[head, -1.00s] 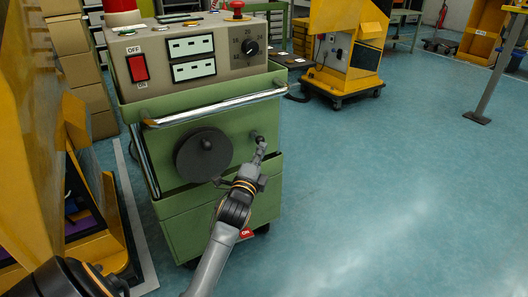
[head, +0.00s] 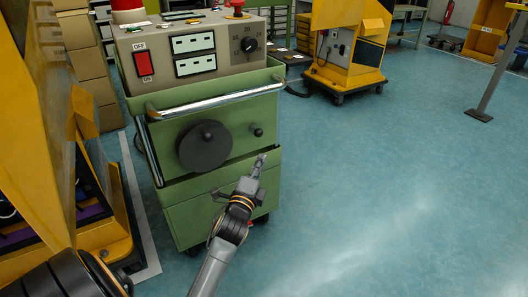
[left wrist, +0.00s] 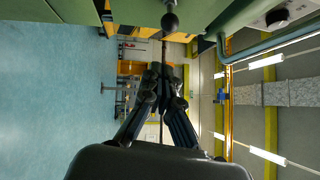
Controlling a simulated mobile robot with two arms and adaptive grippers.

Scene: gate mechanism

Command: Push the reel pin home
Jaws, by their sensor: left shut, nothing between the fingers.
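A dark pin with a round knob (head: 256,131) sticks out of the green cabinet's front (head: 228,135), to the right of the dark round reel (head: 204,147). The knob also shows at the top of the left wrist view (left wrist: 170,22). How deep the pin sits is hard to tell. My left gripper (head: 262,158) is shut and empty, just below the knob and apart from it in the head view. Its fingertips (left wrist: 163,68) meet below the knob in the left wrist view. My right gripper is not in view.
A chrome rail (head: 215,101) runs across the cabinet above the reel and pin. A control panel (head: 195,52) with a red switch tops the cabinet. A yellow frame (head: 110,205) stands close on the left.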

